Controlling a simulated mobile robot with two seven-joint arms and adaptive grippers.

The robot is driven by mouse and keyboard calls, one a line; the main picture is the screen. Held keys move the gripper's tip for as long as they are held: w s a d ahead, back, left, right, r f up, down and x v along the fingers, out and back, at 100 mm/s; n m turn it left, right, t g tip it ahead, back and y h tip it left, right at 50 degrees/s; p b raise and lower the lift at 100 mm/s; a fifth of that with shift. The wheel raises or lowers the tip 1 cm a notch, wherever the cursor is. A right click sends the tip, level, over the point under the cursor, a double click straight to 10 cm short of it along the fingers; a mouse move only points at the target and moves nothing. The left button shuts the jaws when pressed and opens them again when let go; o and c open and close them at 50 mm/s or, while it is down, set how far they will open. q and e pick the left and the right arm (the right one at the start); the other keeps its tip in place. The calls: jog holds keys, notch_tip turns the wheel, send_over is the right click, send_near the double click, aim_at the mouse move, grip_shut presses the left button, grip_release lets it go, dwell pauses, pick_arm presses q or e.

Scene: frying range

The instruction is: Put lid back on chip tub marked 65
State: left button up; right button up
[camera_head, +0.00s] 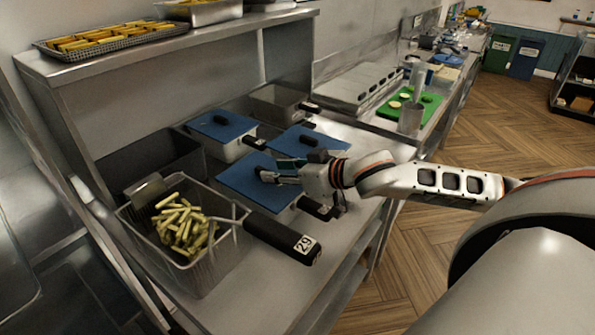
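My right gripper (276,171) reaches in from the right, over the blue lid (240,180) of the nearest tub. Its fingertips are at the dark handle (264,174) on that lid. I cannot tell whether they are closed on it. This lid lies over its tub, whose pale side shows only in part; I cannot tell if it is fully seated. Two more tubs behind have blue lids, one at the left (222,126) and one at the right (308,139). A tub without a lid (277,104) stands at the back. No mark 65 is readable. My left gripper is out of view.
A wire basket of chips (188,250) with a black handle marked 29 (292,243) stands in front left of the tubs. A shelf above holds a chip tray (110,40). A green board (412,107) and a metal cup (411,118) lie beyond.

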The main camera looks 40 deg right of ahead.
jog(key=v, duration=0.5)
jog(key=shift+f, duration=0.2)
jog(key=shift+s+d+r, duration=0.25)
jog(key=shift+s+d, duration=0.25)
jog(key=shift+s, duration=0.1)
jog(key=shift+s+a+r, duration=0.1)
jog(key=shift+s+r, duration=0.2)
jog(key=shift+s, duration=0.25)
jog(key=shift+r, duration=0.1)
